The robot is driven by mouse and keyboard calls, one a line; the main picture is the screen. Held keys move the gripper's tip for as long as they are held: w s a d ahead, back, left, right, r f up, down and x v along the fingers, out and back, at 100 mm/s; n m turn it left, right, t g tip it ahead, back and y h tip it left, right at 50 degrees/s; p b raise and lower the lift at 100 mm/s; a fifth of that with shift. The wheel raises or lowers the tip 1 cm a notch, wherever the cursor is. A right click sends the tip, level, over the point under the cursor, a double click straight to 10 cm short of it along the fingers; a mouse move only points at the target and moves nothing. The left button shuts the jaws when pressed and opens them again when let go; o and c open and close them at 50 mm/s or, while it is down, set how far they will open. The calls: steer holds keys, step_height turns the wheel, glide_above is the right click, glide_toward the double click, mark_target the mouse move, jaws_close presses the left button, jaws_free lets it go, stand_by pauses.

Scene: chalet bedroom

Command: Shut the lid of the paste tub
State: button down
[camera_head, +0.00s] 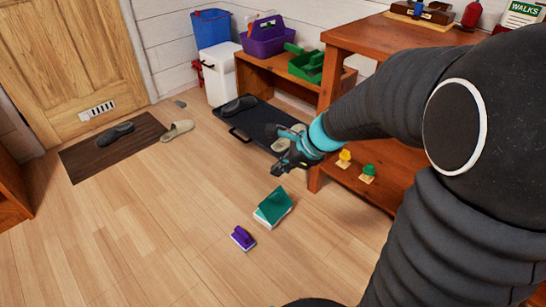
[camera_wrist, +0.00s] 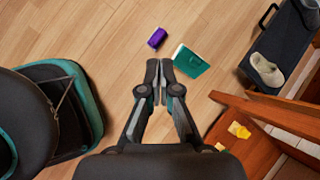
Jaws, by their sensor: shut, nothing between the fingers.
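The paste tub is most likely the small teal and white box (camera_head: 272,206) on the wooden floor. Its teal lid slants, and a pale edge shows below it. I cannot tell exactly how far the lid stands open. The box also shows in the wrist view (camera_wrist: 190,61), just right of and beyond my fingertips. My gripper (camera_head: 279,168) is shut and empty, above the floor by the shelf. In the wrist view my gripper's fingertips (camera_wrist: 159,68) are together and appear apart from the box.
A purple brush (camera_head: 243,238) lies near the box. A black tray (camera_head: 258,118) with shoes lies beyond my gripper. The wooden shelf unit (camera_head: 345,187), holding yellow and green small items, stands to the right. A dark doormat (camera_head: 90,157) lies left.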

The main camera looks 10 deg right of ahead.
steer(key=w+d+f+m+y, duration=0.1)
steer(key=w+d+f+m, duration=0.2)
steer(key=w+f+m, duration=0.5)
steer(key=m+t+h+b, duration=0.1)
steer(key=m+t+b, duration=0.15)
steer(key=m, duration=1.55)
glide_toward(277, 197)
steer(key=shift+t, duration=0.25)
steer(key=b+x, duration=0.1)
steer(key=x, duration=0.2)
steer(key=b+x, duration=0.1)
steer(key=x, duration=0.3)
steer(key=shift+s+a+f, duration=0.1)
steer(key=shift+s+f, duration=0.05)
steer(key=shift+f, duration=0.1)
